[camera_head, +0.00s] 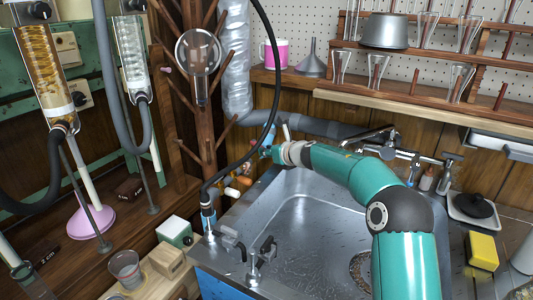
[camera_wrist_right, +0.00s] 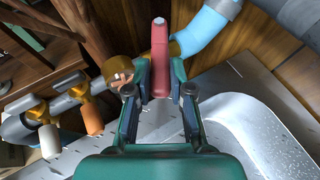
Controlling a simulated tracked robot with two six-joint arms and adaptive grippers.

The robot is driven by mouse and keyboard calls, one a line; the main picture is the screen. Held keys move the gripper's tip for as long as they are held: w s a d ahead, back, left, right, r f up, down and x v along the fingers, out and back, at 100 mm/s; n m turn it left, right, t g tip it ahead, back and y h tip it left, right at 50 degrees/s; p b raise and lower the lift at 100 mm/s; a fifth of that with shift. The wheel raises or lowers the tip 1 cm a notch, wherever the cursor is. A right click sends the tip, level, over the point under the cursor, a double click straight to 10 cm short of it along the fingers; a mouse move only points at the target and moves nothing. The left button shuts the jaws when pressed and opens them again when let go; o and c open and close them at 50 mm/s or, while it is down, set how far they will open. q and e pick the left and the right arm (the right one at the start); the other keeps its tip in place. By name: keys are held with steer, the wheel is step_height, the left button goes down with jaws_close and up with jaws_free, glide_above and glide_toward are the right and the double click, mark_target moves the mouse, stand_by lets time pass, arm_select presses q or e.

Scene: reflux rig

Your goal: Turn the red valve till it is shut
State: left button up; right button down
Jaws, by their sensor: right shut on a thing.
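The red valve shows in the right wrist view as a red lever handle (camera_wrist_right: 160,58) with a pale tip. It stands between the two fingers of my right gripper (camera_wrist_right: 157,82), which is shut on it. In the head view my right gripper (camera_head: 272,153) reaches to the pipes behind the sink's back left corner. The red handle cannot be made out there. A brass fitting (camera_wrist_right: 118,69) and a light blue pipe (camera_wrist_right: 207,30) lie close to the handle. The valve's body is mostly hidden. My left gripper is not in view.
The steel sink (camera_head: 310,215) lies below my right arm. A black hose (camera_head: 272,95) loops down near the gripper. A wooden rack (camera_head: 205,130) stands to the left.

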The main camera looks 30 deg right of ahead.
steer(key=shift+d+f, duration=0.1)
steer(key=shift+f, duration=0.05)
steer(key=c, duration=1)
jaws_free()
steer(key=shift+s, duration=0.15)
steer(key=v, duration=1.2)
